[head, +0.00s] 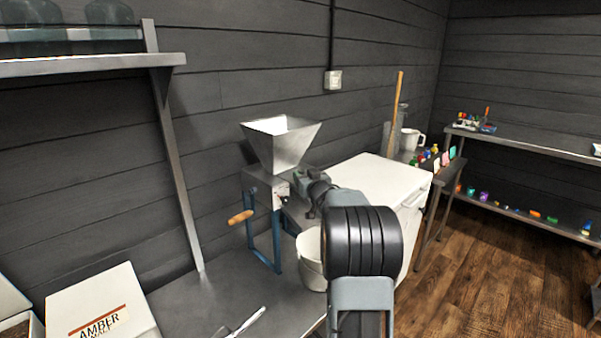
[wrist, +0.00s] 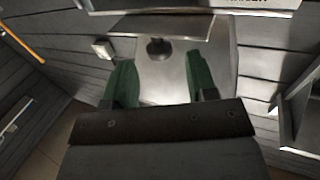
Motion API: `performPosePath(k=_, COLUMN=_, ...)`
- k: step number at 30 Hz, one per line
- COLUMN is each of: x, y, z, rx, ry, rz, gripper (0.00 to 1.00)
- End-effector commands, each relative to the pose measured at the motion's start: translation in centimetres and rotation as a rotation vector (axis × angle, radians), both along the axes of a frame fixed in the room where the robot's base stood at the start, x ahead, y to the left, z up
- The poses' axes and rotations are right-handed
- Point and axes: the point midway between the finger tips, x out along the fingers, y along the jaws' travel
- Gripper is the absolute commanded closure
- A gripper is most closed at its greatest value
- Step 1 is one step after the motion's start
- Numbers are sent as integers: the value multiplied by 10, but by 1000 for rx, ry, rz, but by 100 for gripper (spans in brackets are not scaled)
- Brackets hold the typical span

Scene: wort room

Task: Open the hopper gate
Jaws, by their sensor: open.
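The hopper (head: 282,143) is a pale metal funnel on top of the mill at the centre of the head view. In the wrist view its metal surface (wrist: 165,85) fills the space between my fingers. A dark round knob (wrist: 159,48) on a short stem shows there, under a grey plate edge (wrist: 130,27); I take it for the gate's knob. My gripper (wrist: 158,60) is open, with a green finger on either side of the knob and a gap to each. In the head view my gripper (head: 296,188) is just below the hopper, and my arm partly hides it.
The mill has a blue frame and a wooden crank handle (head: 240,217). A white bucket (head: 312,262) stands below, partly behind my arm. A white chest (head: 372,178) is to the right, an AMBER box (head: 100,305) at lower left. A shelf (head: 90,64) hangs at upper left.

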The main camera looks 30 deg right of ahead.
Motion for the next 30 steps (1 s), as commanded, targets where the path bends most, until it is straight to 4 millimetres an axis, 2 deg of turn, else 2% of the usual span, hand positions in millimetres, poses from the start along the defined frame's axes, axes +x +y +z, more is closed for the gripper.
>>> performPosePath(k=3, x=18, y=-4, z=0, rx=1, ry=0, rz=0, gripper=48)
performPosePath(k=9, x=35, y=-8, z=0, rx=1, ry=0, rz=0, gripper=48)
performPosePath(k=22, x=41, y=-9, z=0, rx=0, ry=0, rz=-1, gripper=48)
performPosePath(k=30, x=41, y=-9, z=0, rx=0, ry=0, rz=-1, gripper=72)
